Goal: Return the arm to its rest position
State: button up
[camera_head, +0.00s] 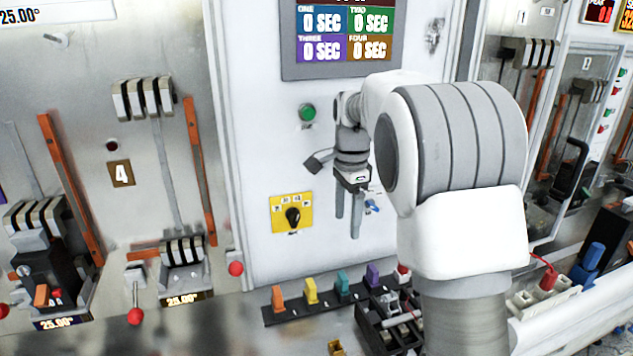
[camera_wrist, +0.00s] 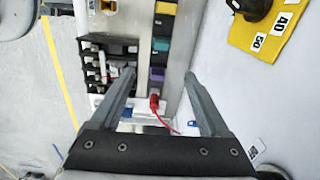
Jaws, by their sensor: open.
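My gripper (camera_head: 347,216) hangs pointing down in front of the white panel, between the yellow rotary switch plate and my large arm links. In the wrist view my gripper (camera_wrist: 158,88) has its two grey fingers spread apart with nothing between them. My arm (camera_head: 455,130) is bent, with its white and grey links filling the right of centre in the head view. Part of the panel is hidden behind the arm.
The yellow plate with a black knob (camera_head: 292,214) is left of my gripper. A green button (camera_head: 307,112) and a display (camera_head: 340,35) are above. A row of coloured connectors (camera_head: 311,291) lies below. Breaker cabinets (camera_head: 125,170) stand left and right.

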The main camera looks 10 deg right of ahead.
jog(key=s+r+n+t, duration=0.1)
jog(key=s+r+n, duration=0.3)
jog(key=s, duration=0.3)
jog(key=s+r+n+t, duration=0.2)
jog(key=s+r+n, duration=0.1)
jog(key=s, duration=0.5)
jog(key=s+f+n+t, duration=0.2)
jog(key=s+n, duration=0.6)
jog(key=s, duration=0.6)
jog(key=shift+s+f, duration=0.3)
jog(key=shift+f, duration=0.45)
jog(key=c, duration=0.4)
jog(key=shift+a, duration=0.1)
jog(key=shift+c, duration=0.3)
jog(key=shift+a, duration=0.1)
